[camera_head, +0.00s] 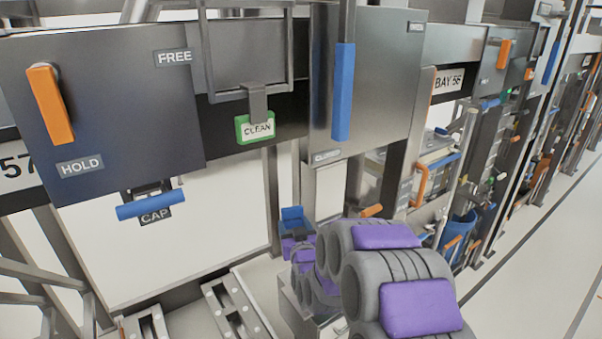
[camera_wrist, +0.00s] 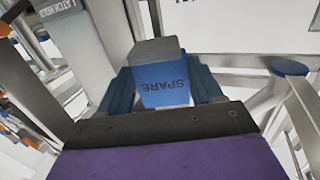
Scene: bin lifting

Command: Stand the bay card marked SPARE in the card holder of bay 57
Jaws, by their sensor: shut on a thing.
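The bay card marked SPARE (camera_wrist: 168,92) is blue with a grey block at its far end. In the wrist view my gripper (camera_wrist: 161,78) is shut on it, one dark blue finger on each side; the lettering appears upside down. In the head view my gripper (camera_head: 293,222) is low at the centre, beyond my purple and grey arm links; the card's outline is hard to separate from the fingers there. A "57" sign (camera_head: 16,173) is cut off at the left edge. A green-edged CLEAN card (camera_head: 256,128) sits in a grey clip-like holder (camera_head: 257,97); I cannot tell which bay it belongs to.
A dark panel (camera_head: 110,115) with an orange handle (camera_head: 50,104) and a blue CAP handle (camera_head: 150,204) are at left. A grey door (camera_head: 385,80) with a blue vertical bar (camera_head: 343,92) stands right of the CLEAN card. The BAY 56 sign (camera_head: 447,83) is farther right. Open floor (camera_head: 520,270) lies at right.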

